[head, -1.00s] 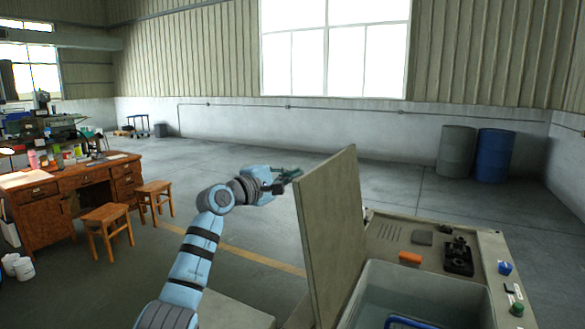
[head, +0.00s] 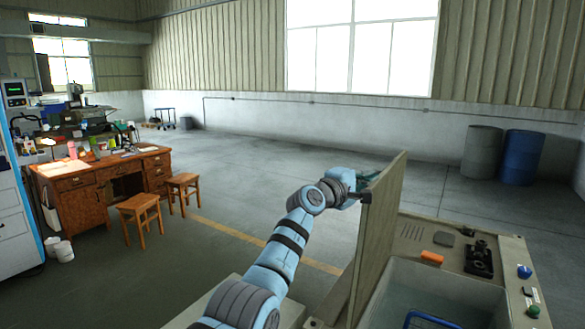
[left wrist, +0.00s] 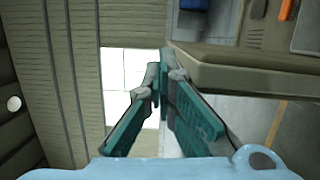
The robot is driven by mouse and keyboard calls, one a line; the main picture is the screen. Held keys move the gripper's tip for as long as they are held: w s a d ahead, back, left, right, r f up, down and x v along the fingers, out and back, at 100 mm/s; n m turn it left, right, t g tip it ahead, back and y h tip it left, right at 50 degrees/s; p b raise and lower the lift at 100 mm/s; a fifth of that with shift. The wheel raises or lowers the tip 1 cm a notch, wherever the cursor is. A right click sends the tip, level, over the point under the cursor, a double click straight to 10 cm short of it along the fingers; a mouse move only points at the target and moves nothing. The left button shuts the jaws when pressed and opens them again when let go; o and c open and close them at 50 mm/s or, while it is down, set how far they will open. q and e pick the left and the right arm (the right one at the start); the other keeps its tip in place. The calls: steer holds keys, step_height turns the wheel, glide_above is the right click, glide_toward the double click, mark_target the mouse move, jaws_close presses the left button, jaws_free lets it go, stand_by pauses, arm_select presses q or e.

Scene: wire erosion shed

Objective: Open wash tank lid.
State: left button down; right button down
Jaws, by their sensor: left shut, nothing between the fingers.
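The wash tank lid (head: 382,235), a flat beige panel, stands raised and close to upright along the left side of the tank (head: 462,284). The tank mouth is uncovered, with a blue-handled basket (head: 430,319) inside. My left gripper (head: 364,181) is at the upper part of the lid, on its left, outer side; the lid hides part of it. In the left wrist view its teal fingers (left wrist: 163,84) are shut and empty, their tips close beside the lid (left wrist: 240,76). I cannot tell whether they touch it. My right gripper is out of view.
An orange item (head: 432,257), a black fixture (head: 479,261) and a blue knob (head: 524,271) are on the tank's top. A wooden desk (head: 105,185) and stools (head: 140,215) stand at left. Drums (head: 521,157) stand far right. The floor between is clear.

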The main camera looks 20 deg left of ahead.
mark_target(384, 182)
arm_select(q)
steer(key=shift+w+d+f, duration=0.2)
steer(key=shift+d+f, duration=0.05)
steer(key=shift+d, duration=0.45)
steer(key=shift+w+d+f, duration=0.15)
steer(key=shift+d+f, duration=0.1)
steer(key=shift+d, duration=0.5)
steer(key=shift+w+d+f, duration=0.2)
steer(key=shift+d+f, duration=0.05)
steer(key=shift+d, duration=0.45)
